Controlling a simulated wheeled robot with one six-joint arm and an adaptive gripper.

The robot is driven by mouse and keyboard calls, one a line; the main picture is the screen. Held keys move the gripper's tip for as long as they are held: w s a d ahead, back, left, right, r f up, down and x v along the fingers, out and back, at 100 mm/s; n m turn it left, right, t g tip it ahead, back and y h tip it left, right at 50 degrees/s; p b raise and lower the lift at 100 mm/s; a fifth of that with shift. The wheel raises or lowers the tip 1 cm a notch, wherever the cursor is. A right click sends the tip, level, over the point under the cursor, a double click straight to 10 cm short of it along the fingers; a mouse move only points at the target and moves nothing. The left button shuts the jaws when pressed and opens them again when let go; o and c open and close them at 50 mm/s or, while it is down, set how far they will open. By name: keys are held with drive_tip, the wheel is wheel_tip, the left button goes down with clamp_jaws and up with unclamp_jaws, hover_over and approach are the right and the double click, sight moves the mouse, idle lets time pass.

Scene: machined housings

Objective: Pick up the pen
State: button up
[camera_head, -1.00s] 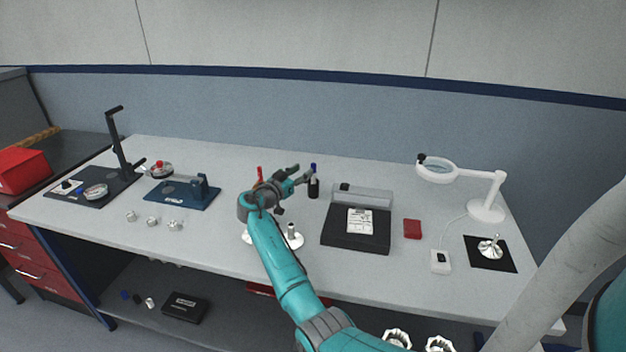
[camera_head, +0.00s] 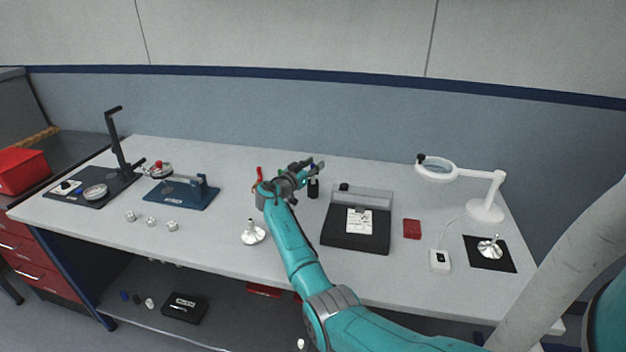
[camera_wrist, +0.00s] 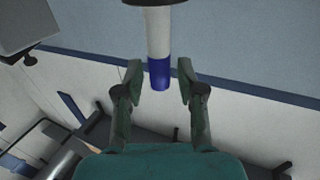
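The pen (camera_wrist: 158,45) shows in the wrist view as a white shaft with a blue end, between the two fingers. A dark ring or holder rim (camera_wrist: 155,2) surrounds its far end. In the head view the pen is mostly hidden by my gripper, above a small black holder (camera_head: 313,189). My gripper (camera_wrist: 159,82) is open, with a finger on each side of the blue end and a visible gap on both sides. In the head view my gripper (camera_head: 312,167) is at the black holder, toward the back of the bench.
A black tray with a white label (camera_head: 340,238) lies right of the holder. A red-handled item (camera_head: 259,174) is left of my gripper. A silver part on a white base (camera_head: 252,235) stands in front. A magnifier lamp (camera_head: 487,210) stands at the right.

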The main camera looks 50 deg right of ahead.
clamp_jaws()
